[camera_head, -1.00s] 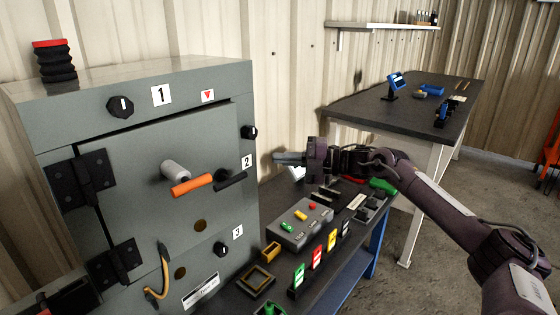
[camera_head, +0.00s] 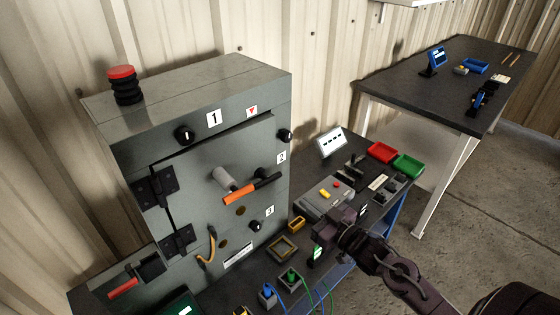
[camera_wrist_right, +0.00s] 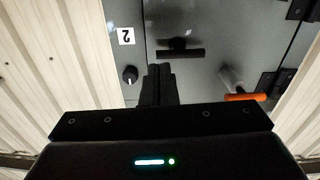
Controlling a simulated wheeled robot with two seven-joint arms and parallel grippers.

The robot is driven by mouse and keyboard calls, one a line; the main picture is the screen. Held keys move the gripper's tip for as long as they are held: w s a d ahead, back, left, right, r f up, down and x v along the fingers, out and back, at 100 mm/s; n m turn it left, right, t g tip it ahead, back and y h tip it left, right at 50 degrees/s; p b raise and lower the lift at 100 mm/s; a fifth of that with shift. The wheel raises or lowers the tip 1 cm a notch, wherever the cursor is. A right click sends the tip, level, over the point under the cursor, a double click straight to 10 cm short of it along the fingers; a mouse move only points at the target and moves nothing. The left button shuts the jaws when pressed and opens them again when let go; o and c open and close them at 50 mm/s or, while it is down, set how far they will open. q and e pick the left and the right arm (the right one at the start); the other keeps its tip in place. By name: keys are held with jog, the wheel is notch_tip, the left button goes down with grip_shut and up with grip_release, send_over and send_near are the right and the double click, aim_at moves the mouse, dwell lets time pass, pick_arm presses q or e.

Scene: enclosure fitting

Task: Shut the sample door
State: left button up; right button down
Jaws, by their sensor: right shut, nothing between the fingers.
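The grey enclosure's door (camera_head: 200,205) has black hinges (camera_head: 155,187) at its left and an orange handle (camera_head: 238,195) on a grey post. A black latch lever (camera_head: 267,180) is near its right edge. A dark gap runs along the door's top edge, so it looks slightly ajar. My right gripper (camera_head: 327,222) is shut and empty, in front of the bench, right of the door and apart from it. In the right wrist view the shut fingers (camera_wrist_right: 160,75) point at the enclosure, below the latch lever (camera_wrist_right: 180,53) and left of the orange handle (camera_wrist_right: 245,97). My left gripper is out of view.
A red-topped stack (camera_head: 124,85) stands on the enclosure. The dark bench (camera_head: 335,150) holds a control box (camera_head: 318,200), a white sign (camera_head: 332,142), a red tray (camera_head: 382,152) and a green tray (camera_head: 408,165). Another table (camera_head: 450,95) stands behind right. The floor at right is clear.

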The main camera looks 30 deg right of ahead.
jog(key=s+m, duration=0.1)
jog(key=h+p, duration=0.1)
jog(key=p, duration=0.3)
send_near(273, 171)
jog(key=x, duration=0.6)
jog(key=shift+w+a+f, duration=0.1)
jog(key=shift+w+f, duration=0.1)
jog(key=shift+w, duration=0.2)
jog(key=w+b, duration=0.1)
jog(key=w+y+b, duration=0.1)
jog(key=b, duration=0.1)
jog(key=shift+a+f+n, duration=0.15)
jog(key=shift+f+n, duration=0.05)
jog(key=shift+n, duration=0.1)
jog(key=shift+w+y, duration=0.35)
jog(key=shift+y, duration=0.05)
jog(key=shift+r, duration=0.45)
